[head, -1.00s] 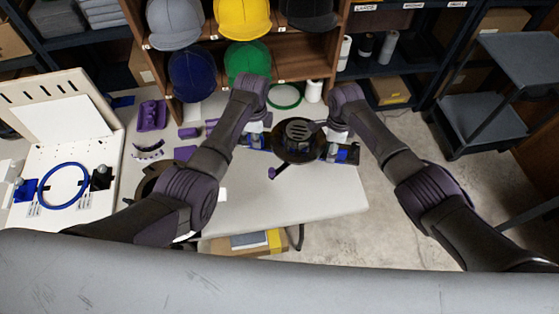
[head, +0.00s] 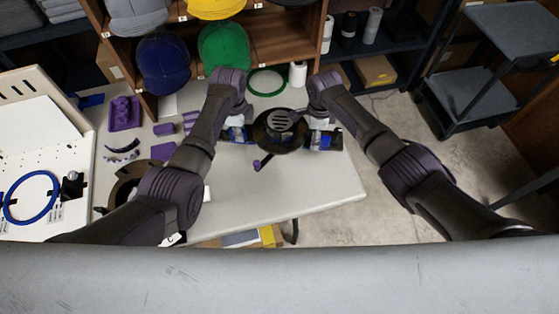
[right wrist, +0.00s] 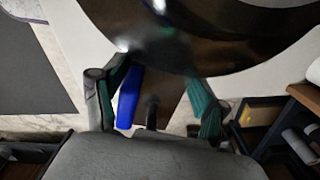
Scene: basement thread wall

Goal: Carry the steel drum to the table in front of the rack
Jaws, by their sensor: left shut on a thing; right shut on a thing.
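The dark, round steel drum (head: 280,130) has a slotted top and is held between my two grippers over the white table (head: 285,190), in front of the wooden rack (head: 275,40). I cannot tell whether it touches the tabletop. My left gripper (head: 238,134) is shut at its left side and my right gripper (head: 323,138) at its right side, both by blue parts. In the right wrist view, the drum's shiny side (right wrist: 200,35) fills the top, with the green-padded fingers of the right gripper (right wrist: 155,105) below it and a blue piece between them.
A green ring (head: 267,82) and a white roll (head: 298,74) stand behind the drum. Purple parts (head: 124,113) lie on the table's left, beside a white board with a blue ring (head: 31,197). A grey cart (head: 480,100) stands at right.

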